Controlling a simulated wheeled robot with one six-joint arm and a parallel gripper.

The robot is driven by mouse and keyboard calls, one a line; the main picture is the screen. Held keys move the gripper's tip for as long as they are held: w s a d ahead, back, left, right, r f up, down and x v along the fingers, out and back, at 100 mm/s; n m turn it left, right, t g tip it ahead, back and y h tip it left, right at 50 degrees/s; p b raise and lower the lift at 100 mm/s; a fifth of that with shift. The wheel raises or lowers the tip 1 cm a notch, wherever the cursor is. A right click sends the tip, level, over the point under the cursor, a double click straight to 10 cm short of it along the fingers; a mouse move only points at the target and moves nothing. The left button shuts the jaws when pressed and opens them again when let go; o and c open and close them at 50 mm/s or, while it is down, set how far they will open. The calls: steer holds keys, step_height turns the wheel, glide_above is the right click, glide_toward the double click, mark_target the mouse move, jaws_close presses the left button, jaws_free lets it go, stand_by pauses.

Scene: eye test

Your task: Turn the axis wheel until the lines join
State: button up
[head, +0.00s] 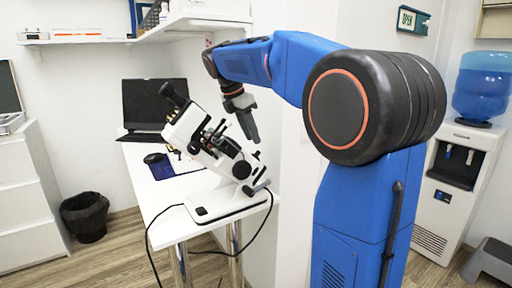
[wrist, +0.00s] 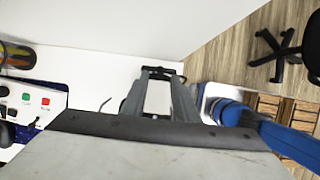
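A white eye-test instrument (head: 208,138) with a tilted dark eyepiece (head: 174,95) stands on the white table (head: 180,225) in the head view. It has several dark knobs on its side. One round dark knob (head: 242,169) sits low on the right, but I cannot tell which knob is the axis wheel. The lines are not visible. My gripper (head: 254,138) points down, above and beside the instrument, apart from that knob. In the wrist view my gripper (wrist: 162,74) has a gap between its fingers and holds nothing.
A black laptop (head: 154,103) and a mouse on a blue mat (head: 172,165) lie behind the instrument. A dark cable hangs over the table's front edge. A shelf (head: 205,22) is above. A white panel with green and red buttons (wrist: 27,99) shows in the wrist view.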

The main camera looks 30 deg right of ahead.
mark_target(257, 154)
steer(key=shift+x, duration=2.7)
jaws_close()
